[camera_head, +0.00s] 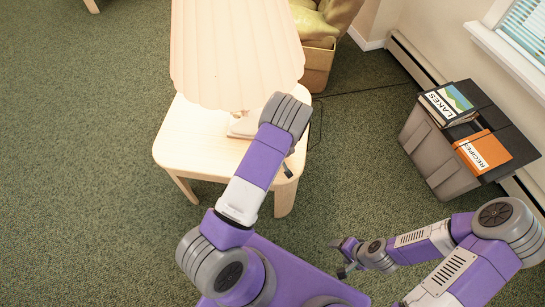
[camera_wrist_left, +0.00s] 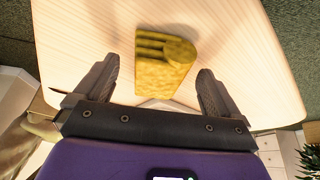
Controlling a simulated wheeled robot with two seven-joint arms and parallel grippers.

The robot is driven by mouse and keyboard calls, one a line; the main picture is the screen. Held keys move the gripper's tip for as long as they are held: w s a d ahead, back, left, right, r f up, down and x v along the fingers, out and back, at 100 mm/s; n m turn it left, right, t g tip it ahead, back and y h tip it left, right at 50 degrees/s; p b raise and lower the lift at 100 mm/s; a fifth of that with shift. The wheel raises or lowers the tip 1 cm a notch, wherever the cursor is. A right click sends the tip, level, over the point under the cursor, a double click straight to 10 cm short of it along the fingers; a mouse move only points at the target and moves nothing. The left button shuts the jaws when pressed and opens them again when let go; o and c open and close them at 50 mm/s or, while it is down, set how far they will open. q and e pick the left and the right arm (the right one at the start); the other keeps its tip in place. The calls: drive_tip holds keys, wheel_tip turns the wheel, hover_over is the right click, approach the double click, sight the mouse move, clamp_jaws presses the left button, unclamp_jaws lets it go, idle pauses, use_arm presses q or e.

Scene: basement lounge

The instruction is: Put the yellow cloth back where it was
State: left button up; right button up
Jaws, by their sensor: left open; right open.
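The yellow cloth (camera_wrist_left: 165,62) lies folded or rolled on the pale wooden table top (camera_wrist_left: 90,25) in the left wrist view. My left gripper (camera_wrist_left: 158,72) is open, its two fingers on either side of the cloth with gaps between; I cannot tell its height above the table. In the head view the cloth is hidden, and only a small dark part of my left gripper shows past my arm over the side table (camera_head: 195,130). My right gripper (camera_head: 340,258) is open and empty, low over the carpet on the right.
A lamp with a large pleated shade (camera_head: 235,50) stands on the table. An armchair (camera_head: 318,65) is behind it. A grey bin (camera_head: 430,150) with a "LAKES" binder (camera_head: 447,103) and an orange "RECIPES" binder (camera_head: 482,151) stands by the right wall. Carpet at left is clear.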

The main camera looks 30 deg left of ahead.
use_arm(q)
drive_tip(key=p+v, duration=0.5)
drive_tip(key=v, duration=0.6)
drive_tip(key=s+d+f+m+g+h, duration=0.1)
drive_tip(key=s+d+f+m, duration=0.1)
drive_tip(key=s, duration=0.3)
drive_tip(key=s+d+f+m+g+h, duration=0.1)
drive_tip(key=s+d+f+h, duration=0.15)
drive_tip(key=s, duration=0.25)
drive_tip(key=s+d+r+m+h, duration=0.2)
drive_tip(key=s+d+m+h, duration=0.2)
drive_tip(key=s+d, duration=0.4)
drive_tip(key=d, duration=0.3)
drive_tip(key=shift+s, duration=0.25)
use_arm(e)
wheel_tip(320, 180, up, 5)
drive_tip(key=shift+r, duration=0.1)
use_arm(q)
drive_tip(key=shift+c, duration=0.3)
use_arm(e)
drive_tip(key=shift+c, duration=0.3)
